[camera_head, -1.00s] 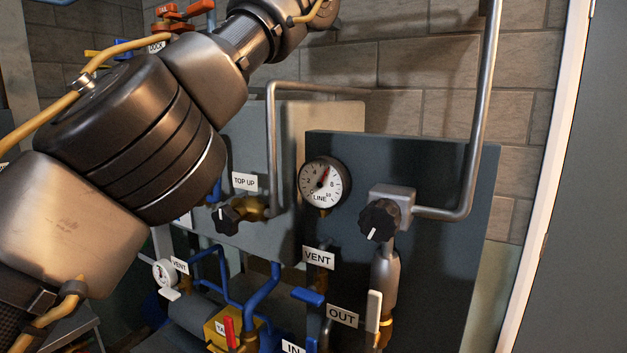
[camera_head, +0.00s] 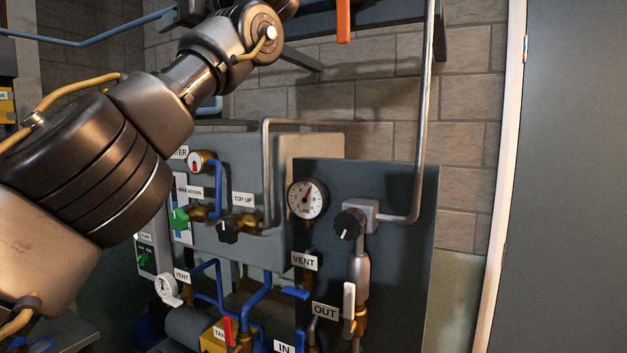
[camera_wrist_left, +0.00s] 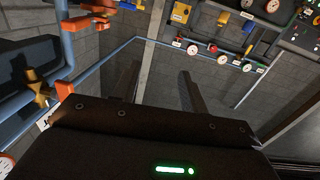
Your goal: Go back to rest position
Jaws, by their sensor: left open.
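My left arm (camera_head: 150,110) crosses the upper left of the head view, and its wrist reaches the top edge. In the left wrist view my left gripper (camera_wrist_left: 160,76) has its two fingers spread apart with nothing between them. Beyond the fingers are a grey block wall and floor. In the head view the gripper's fingers cannot be made out. My right gripper is in neither view.
A dark panel (camera_head: 400,200) carries a LINE gauge (camera_head: 307,199) and a black knob (camera_head: 349,224). Left of it, a grey tank (camera_head: 262,165) has a TOP UP valve (camera_head: 229,231). Orange-handled valves (camera_wrist_left: 72,106) and blue pipes stand left of the gripper in the wrist view.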

